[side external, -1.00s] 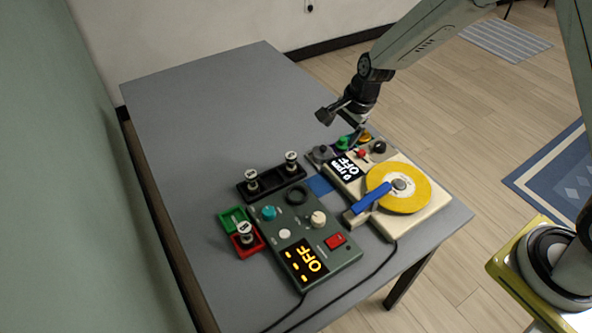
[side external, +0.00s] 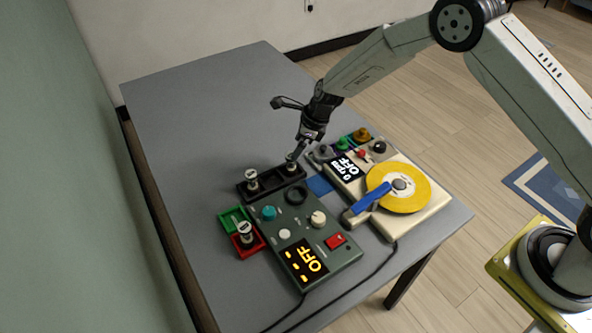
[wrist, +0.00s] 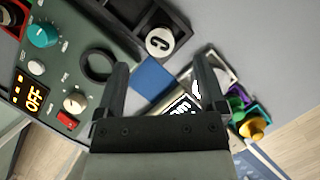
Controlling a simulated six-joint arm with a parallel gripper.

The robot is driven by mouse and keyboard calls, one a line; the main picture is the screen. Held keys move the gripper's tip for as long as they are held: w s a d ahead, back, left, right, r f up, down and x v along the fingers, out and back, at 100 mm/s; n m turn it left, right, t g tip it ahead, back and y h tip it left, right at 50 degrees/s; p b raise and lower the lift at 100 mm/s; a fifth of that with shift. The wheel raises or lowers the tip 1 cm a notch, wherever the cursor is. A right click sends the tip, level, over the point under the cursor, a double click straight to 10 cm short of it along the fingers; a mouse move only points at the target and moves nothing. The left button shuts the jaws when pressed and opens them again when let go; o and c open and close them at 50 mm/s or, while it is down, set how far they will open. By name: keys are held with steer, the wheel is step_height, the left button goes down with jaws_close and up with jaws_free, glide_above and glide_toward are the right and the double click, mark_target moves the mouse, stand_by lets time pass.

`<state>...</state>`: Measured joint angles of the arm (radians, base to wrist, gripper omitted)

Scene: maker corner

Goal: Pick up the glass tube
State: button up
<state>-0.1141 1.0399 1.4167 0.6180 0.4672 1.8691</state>
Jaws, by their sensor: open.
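A glass tube with a white cap (side external: 291,168) stands upright at the right end of the black rack (side external: 272,182). In the wrist view its cap (wrist: 160,41) carries a dark letter C and lies just beyond my fingertips, between their lines. My gripper (side external: 294,156) is open and empty, right above this tube and partly covering it. The two spread fingers also show in the wrist view (wrist: 163,72). A second capped tube (side external: 251,180) stands at the rack's left end. A third (side external: 245,232) stands in the red tray (side external: 252,249).
A green device (side external: 303,232) with knobs and an OFF display sits in front of the rack. A cream machine (side external: 430,208) with a yellow disc (side external: 400,188) and blue arm stands to the right. A green tray (side external: 231,217) adjoins the red one. The table's back left is clear.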

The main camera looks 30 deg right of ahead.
mark_target(289, 160)
steer(key=shift+x, duration=1.1)
steer(key=shift+f, duration=0.1)
steer(key=shift+x, duration=2.55)
steer(key=shift+c, duration=0.2)
jaws_close()
